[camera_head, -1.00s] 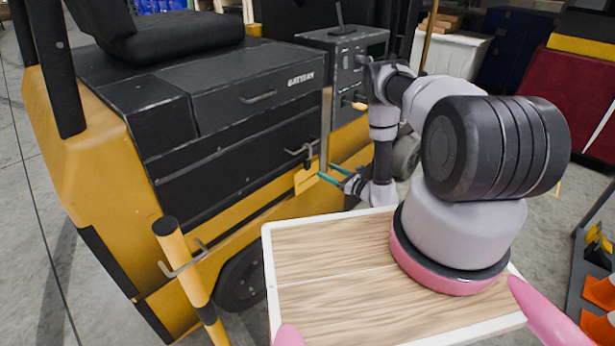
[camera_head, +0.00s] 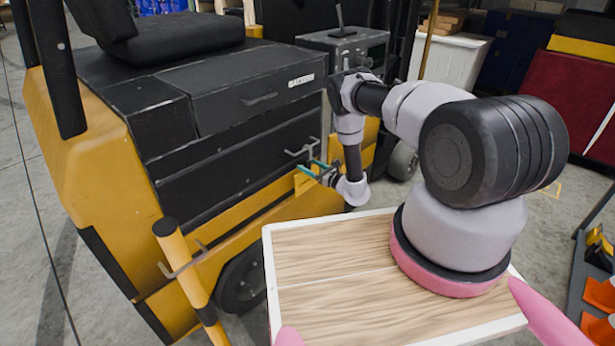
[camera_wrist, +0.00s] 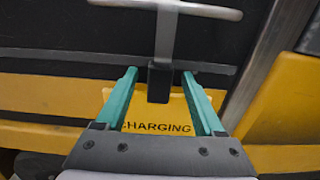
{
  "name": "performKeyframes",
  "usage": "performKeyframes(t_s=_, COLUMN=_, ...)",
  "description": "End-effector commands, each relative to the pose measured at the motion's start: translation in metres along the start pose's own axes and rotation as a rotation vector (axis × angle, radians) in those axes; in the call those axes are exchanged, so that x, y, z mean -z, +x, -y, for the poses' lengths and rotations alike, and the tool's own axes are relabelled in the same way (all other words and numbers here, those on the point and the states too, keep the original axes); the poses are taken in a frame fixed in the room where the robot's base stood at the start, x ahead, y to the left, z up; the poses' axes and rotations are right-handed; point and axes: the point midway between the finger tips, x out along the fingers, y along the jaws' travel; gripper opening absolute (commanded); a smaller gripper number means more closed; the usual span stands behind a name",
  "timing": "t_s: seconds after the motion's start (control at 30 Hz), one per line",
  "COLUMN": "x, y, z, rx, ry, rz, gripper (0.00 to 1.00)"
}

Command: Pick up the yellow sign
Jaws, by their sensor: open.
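The yellow sign (camera_wrist: 158,115) reads "CHARGING" in the wrist view. It hangs below a black clip under a metal handle on the dark side of a yellow forklift. In the head view the sign (camera_head: 304,186) shows partly behind and below my fingers. My gripper (camera_wrist: 159,76) has two green fingers, spread apart, one on each side of the clip and over the sign's left and right parts. It also shows in the head view (camera_head: 307,167). Whether the fingers touch the sign, I cannot tell. The sign's lower part is hidden by my gripper body in the wrist view.
The forklift (camera_head: 95,160) fills the left, with a yellow striped post (camera_head: 185,270) in front. The metal handle (camera_wrist: 170,8) sits above the sign. A white bin (camera_head: 450,58) stands at the back. Orange cones (camera_head: 598,292) are at the right edge.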

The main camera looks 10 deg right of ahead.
Motion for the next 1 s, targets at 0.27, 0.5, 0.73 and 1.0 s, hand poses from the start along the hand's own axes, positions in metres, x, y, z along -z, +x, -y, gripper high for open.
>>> performKeyframes(t_s=0.27, x=0.0003, y=0.0006, z=0.0002, rx=0.001, ry=0.0, rz=-0.001, gripper=0.47)
performKeyframes(t_s=0.5, x=0.0002, y=0.0005, z=0.0002, rx=0.0, ry=0.0, rz=-0.001, gripper=0.0)
performKeyframes(t_s=0.73, x=0.0002, y=0.0004, z=0.0001, rx=0.0, ry=0.0, rz=-0.001, gripper=0.0)
performKeyframes(t_s=1.0, x=0.0002, y=0.0004, z=0.0001, rx=0.0, ry=0.0, rz=-0.001, gripper=0.0)
